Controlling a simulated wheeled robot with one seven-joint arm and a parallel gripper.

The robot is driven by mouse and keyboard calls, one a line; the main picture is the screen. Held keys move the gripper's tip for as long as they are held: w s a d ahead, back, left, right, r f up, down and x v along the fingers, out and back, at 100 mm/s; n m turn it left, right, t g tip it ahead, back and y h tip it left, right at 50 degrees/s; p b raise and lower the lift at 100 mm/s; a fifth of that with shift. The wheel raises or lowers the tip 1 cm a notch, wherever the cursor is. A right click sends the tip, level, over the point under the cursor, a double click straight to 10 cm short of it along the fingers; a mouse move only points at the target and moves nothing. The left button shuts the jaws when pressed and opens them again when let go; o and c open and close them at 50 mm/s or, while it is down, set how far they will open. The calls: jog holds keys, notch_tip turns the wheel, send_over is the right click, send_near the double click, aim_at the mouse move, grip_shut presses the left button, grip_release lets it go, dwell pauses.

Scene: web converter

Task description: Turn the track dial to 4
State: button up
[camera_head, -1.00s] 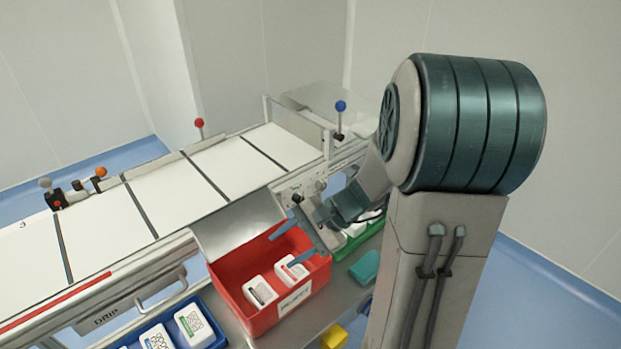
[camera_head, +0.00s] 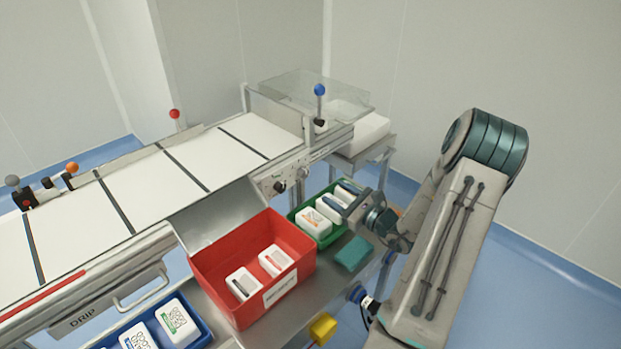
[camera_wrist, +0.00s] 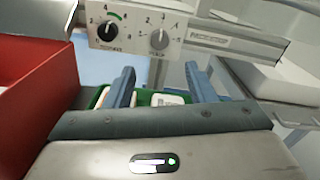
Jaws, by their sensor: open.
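A light control panel (camera_wrist: 135,31) on the conveyor's side carries two dials, seen in the wrist view. The left dial (camera_wrist: 107,31) is black, with a green arc over its scale. The right dial (camera_wrist: 159,39) is grey with numbers around it; its small label looks like the track one but is blurred, and I cannot tell its exact setting. In the head view the panel (camera_head: 268,185) is small. My gripper (camera_wrist: 160,72) is open and empty, its blue fingers pointing toward the panel, below and apart from the right dial. It also shows in the head view (camera_head: 350,198), above the green bin.
A red bin (camera_head: 225,262) with white packs stands left of my gripper, its lid near the panel. A green bin (camera_head: 334,238) with packs lies below it. A teal block (camera_head: 353,253) and blue bin (camera_head: 207,327) are nearby. A blue-knobbed lever (camera_head: 319,90) rises behind the panel.

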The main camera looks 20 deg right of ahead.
aim_at(306, 175)
jog(key=x, duration=1.1)
jog(key=shift+b, duration=0.35)
jog(key=c, duration=1)
